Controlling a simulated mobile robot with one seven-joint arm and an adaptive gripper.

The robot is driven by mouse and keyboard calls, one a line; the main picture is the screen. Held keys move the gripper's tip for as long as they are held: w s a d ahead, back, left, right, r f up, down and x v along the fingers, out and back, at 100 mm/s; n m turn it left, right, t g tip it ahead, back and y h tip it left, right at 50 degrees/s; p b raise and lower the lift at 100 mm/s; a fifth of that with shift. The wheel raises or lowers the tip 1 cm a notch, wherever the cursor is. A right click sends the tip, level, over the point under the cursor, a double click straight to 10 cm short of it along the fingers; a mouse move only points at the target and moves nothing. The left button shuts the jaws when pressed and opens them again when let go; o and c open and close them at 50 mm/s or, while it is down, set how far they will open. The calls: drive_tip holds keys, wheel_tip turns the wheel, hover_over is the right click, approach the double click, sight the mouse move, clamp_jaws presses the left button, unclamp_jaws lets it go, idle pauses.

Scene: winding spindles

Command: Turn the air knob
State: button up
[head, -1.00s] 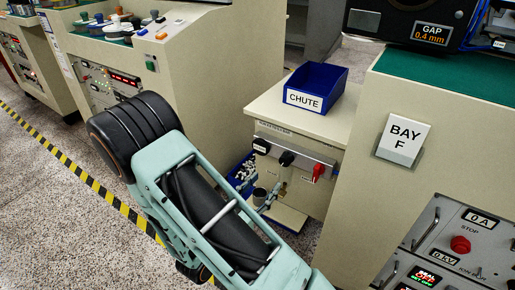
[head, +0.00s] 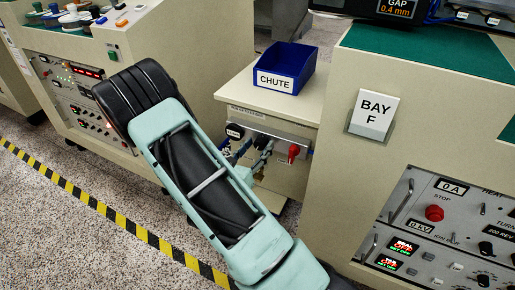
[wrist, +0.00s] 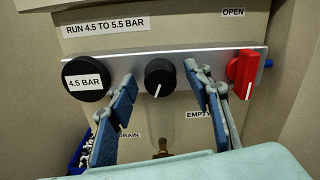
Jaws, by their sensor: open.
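The black air knob (wrist: 160,77) with a white pointer line sits in the middle of a metal bar on the cabinet front in the wrist view. In the head view it is largely hidden by my gripper. My gripper (wrist: 165,105) is open, with one blue-padded finger to the left and one to the right of the knob, a little below and in front of it. No contact with the knob shows. My gripper also shows small in the head view (head: 250,155). A round gauge (wrist: 86,82) left of the knob reads 4.5 BAR.
A red lever (wrist: 242,72) under an OPEN label is right of the knob, close to the right finger. A RUN 4.5 TO 5.5 BAR label (wrist: 105,26) is above. A brass fitting (wrist: 162,147) is below. A blue CHUTE bin (head: 283,68) stands on the cabinet top.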

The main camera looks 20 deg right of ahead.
drive_tip(key=shift+w+d, duration=0.1)
drive_tip(key=shift+d, duration=0.05)
drive_tip(key=shift+c, duration=0.5)
drive_tip(key=c, duration=1)
drive_tip(key=shift+c, duration=0.2)
drive_tip(key=m+b, duration=0.1)
drive_tip(key=m, duration=0.3)
drive_tip(key=shift+f+m+b, duration=0.1)
drive_tip(key=shift+m+b, duration=1.3)
drive_tip(key=shift+m, duration=1)
